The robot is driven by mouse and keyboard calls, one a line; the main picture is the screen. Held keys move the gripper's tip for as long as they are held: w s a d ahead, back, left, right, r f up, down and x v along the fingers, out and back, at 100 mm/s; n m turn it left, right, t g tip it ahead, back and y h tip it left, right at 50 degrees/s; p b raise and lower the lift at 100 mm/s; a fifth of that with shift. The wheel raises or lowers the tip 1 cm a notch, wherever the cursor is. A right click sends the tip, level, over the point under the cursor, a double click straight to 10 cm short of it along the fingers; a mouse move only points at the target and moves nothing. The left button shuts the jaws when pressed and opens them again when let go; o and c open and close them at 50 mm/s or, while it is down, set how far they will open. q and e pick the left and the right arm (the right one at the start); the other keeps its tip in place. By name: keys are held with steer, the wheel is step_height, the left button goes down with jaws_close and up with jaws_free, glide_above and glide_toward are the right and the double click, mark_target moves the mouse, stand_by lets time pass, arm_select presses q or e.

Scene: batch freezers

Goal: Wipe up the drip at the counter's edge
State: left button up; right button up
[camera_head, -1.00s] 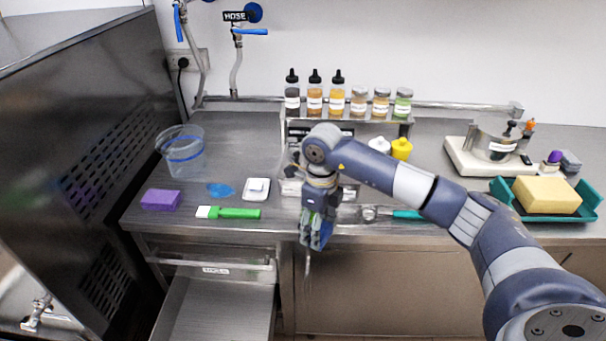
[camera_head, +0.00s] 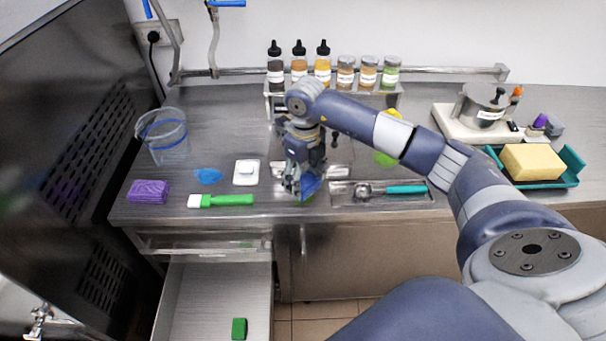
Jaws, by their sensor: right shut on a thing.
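My right gripper (camera_head: 291,187) points down over the counter's front edge. It is shut on a blue cloth-like piece (camera_head: 311,185), which hangs at its fingertips. A small green patch (camera_head: 306,198) shows just under the blue piece at the counter's edge. It may be the drip, but the gripper and the blue piece hide most of it. I cannot tell whether the blue piece touches the counter. My left gripper is not in view.
A shallow tray holding a teal-handled scoop (camera_head: 405,189) lies close right of the gripper. A green-handled brush (camera_head: 226,200), purple sponge (camera_head: 148,191), blue patch (camera_head: 208,176) and white dish (camera_head: 246,172) lie left. Another green patch (camera_head: 386,159) lies behind. An open drawer (camera_head: 205,300) juts below.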

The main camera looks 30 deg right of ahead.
steer(key=shift+f+b, duration=1.5)
steer(key=shift+f, duration=1.3)
steer(key=shift+f+b, duration=0.85)
steer(key=shift+f, duration=0.15)
